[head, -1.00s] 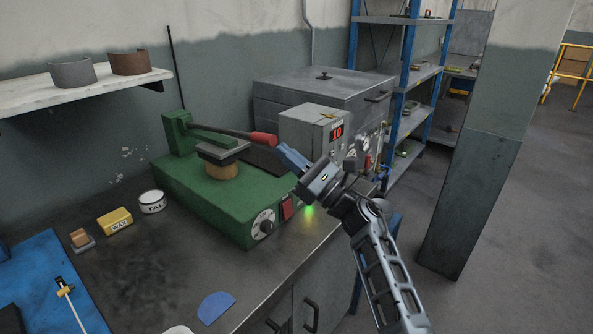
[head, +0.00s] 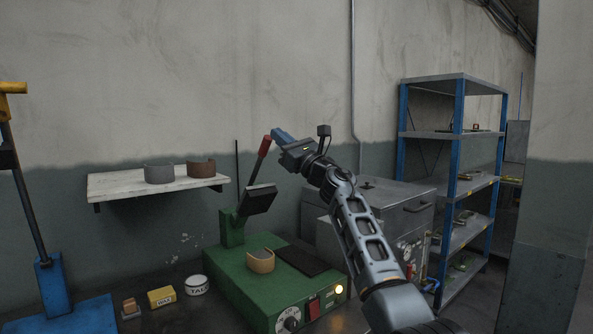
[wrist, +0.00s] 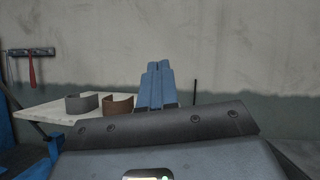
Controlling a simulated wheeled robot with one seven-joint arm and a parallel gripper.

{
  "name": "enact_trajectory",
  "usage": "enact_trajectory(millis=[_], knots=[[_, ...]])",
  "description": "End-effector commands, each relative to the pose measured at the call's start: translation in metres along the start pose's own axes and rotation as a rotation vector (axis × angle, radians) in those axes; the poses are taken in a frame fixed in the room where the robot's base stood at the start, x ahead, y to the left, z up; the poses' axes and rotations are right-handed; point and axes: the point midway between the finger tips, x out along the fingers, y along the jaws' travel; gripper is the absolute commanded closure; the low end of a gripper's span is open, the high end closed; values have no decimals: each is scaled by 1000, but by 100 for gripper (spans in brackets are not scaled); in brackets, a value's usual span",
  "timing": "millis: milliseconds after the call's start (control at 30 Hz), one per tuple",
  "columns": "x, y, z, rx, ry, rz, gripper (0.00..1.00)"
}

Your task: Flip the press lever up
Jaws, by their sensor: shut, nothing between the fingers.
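The green press (head: 247,291) stands on the bench in the head view. Its lever, with a red grip (head: 265,146), points steeply upward, and the dark upper plate (head: 259,198) is tilted up with it. A tan curved piece (head: 261,262) sits on the press base below the raised plate. My gripper (head: 279,135) is shut and empty, with its blue fingers at the red grip's upper end; I cannot tell whether they touch. In the wrist view the shut blue fingers (wrist: 156,85) point at the wall, and the lever does not show.
A shelf (head: 110,187) with a grey and a brown curved piece hangs on the wall to the left. A wax box (head: 161,297) and a talc tin (head: 197,285) stand left of the press. A grey cabinet (head: 385,195) and a blue-framed rack (head: 459,140) stand to the right.

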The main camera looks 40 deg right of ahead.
Motion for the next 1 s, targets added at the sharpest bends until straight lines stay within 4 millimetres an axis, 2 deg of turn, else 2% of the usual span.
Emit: enact_trajectory(millis=[33, 200, 433, 700, 1000], knots=[[14, -2, 3, 0, -1, 1, 100], [48, -7, 7, 3, 0, 1, 100], [78, -12, 7, 9, 78, 11, 100], [93, -14, 4, 17, 120, 15, 100], [95, -14, 4, 18, 125, 16, 100]])
